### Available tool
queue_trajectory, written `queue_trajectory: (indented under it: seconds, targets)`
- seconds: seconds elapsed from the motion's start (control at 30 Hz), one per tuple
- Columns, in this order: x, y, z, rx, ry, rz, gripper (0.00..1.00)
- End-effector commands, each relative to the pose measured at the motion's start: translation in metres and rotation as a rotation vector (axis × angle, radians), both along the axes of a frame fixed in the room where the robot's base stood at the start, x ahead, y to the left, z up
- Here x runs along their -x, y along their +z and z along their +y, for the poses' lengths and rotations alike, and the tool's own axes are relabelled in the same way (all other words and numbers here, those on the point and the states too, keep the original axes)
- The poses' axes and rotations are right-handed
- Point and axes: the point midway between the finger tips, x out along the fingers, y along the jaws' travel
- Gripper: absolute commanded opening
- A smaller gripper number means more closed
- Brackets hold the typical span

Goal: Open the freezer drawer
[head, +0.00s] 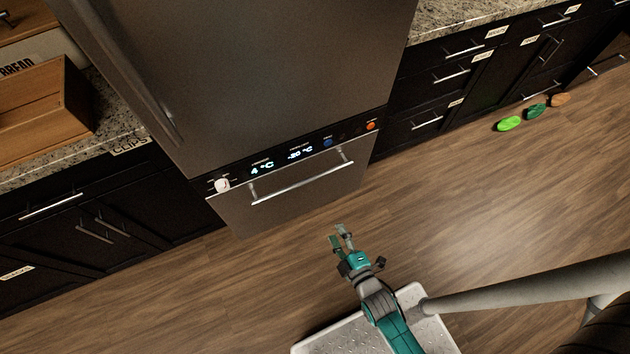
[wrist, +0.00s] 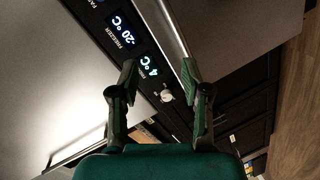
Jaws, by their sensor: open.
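The freezer drawer (head: 292,194) is the steel front at the bottom of the tall fridge. It looks closed, flush below the black control panel. Its long bar handle (head: 303,177) runs across the upper part of the front. In the wrist view the handle (wrist: 163,28) shows as a pale bar above and between the fingers. My gripper (head: 342,235) is open and empty, in front of the drawer and apart from the handle in the head view. Its two green fingers (wrist: 159,77) are spread in the wrist view, with the panel behind them.
The fridge door (head: 270,70) is above the panel, which reads 4 °C and -20 °C and has a white knob (head: 221,185). Dark cabinets (head: 85,225) stand on both sides. Green and orange items (head: 508,124) lie on the floor at right. The floor before the drawer is clear.

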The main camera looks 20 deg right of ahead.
Motion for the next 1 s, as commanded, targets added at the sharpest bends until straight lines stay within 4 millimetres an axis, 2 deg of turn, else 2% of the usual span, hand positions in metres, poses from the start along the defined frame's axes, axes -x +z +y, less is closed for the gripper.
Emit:
queue_trajectory:
  seconds: [0.03, 0.1, 0.3, 0.4, 0.67, 1.0]
  targets:
    - [-0.023, -0.011, 0.0, 0.063, 0.014, -0.007, 0.47]
    - [-0.048, -0.023, 0.0, 0.154, 0.033, -0.011, 0.47]
    - [-0.103, -0.044, 0.0, 0.357, 0.076, -0.017, 0.47]
    - [-0.119, -0.049, 0.0, 0.415, 0.087, -0.02, 0.47]
    - [-0.14, -0.054, 0.0, 0.453, 0.095, -0.021, 0.47]
    - [-0.192, -0.063, 0.0, 0.451, 0.095, -0.022, 0.47]
